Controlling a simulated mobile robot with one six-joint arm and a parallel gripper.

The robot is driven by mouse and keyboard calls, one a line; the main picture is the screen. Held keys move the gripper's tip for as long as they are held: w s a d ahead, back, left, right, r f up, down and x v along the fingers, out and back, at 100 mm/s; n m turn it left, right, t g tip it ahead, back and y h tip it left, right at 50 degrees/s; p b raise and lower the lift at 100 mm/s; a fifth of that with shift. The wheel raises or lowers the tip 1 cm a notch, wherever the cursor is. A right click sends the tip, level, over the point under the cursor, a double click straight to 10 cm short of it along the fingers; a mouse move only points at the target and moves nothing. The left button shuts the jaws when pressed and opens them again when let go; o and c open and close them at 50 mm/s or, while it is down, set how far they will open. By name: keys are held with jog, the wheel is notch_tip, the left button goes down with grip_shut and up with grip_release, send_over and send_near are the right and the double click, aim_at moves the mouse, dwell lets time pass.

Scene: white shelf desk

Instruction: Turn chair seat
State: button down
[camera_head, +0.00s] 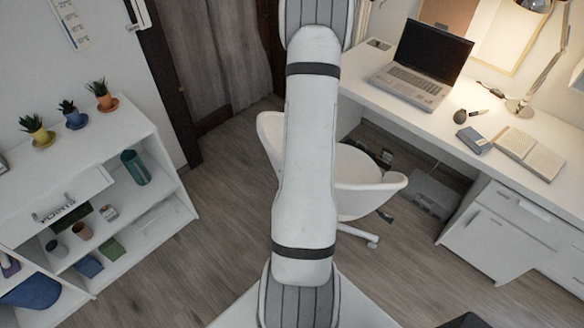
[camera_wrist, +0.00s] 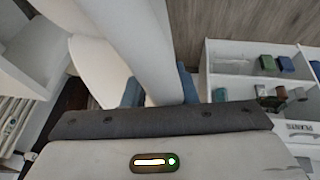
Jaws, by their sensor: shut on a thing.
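The white swivel chair (camera_head: 368,183) stands on the wood floor beside the desk, its seat partly hidden behind my arm in the head view. Its curved white shell also fills the upper left of the wrist view (camera_wrist: 96,68). My gripper (camera_wrist: 160,86) shows two blue fingers in the wrist view, one on each side of a white edge of the chair. It is shut on that edge. In the head view my gripper is hidden behind my arm.
The white desk (camera_head: 405,105) at the right holds a laptop (camera_head: 420,65), a notebook (camera_head: 530,153) and a lamp. A drawer cabinet (camera_head: 515,232) stands below. A white shelf (camera_head: 150,125) with plants is at the left. Floor (camera_head: 215,190) between shelf and chair is clear.

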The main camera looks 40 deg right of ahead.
jog(key=shift+a, duration=0.1)
jog(key=c, duration=1.2)
grip_release()
jog(key=p+v, duration=0.2)
jog(key=v, duration=0.5)
jog(key=shift+s+r, duration=0.1)
jog(key=shift+r, duration=0.25)
